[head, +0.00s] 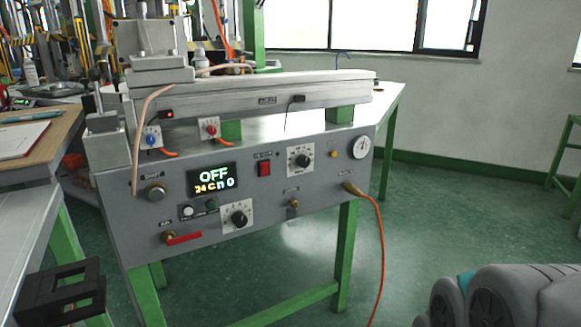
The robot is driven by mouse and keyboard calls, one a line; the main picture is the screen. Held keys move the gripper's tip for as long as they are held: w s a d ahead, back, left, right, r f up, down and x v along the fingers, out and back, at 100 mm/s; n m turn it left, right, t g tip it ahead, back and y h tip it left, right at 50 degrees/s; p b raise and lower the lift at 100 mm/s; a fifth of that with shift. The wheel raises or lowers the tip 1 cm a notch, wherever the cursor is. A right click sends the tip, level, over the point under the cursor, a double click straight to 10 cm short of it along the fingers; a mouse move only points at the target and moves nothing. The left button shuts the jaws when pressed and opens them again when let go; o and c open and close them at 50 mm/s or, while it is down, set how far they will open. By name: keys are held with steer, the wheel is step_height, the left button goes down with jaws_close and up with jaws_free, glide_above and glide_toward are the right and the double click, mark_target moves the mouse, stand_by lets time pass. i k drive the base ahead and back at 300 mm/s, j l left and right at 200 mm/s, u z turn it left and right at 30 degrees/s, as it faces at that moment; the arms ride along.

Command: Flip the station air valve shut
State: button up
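The station air valve (168,237) is a small brass fitting low on the left of the grey control panel, under a small label. Its red lever (184,239) points to the right and lies nearly level along the panel face. Nothing touches or covers the lever.
The panel's display (213,178) reads OFF. Nearby are a black dial (239,219), a red switch (264,168) and a pressure gauge (361,147). An orange hose (382,255) hangs at the right. Green floor in front is clear.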

mark_target(169, 241)
steer(key=u, duration=1.3)
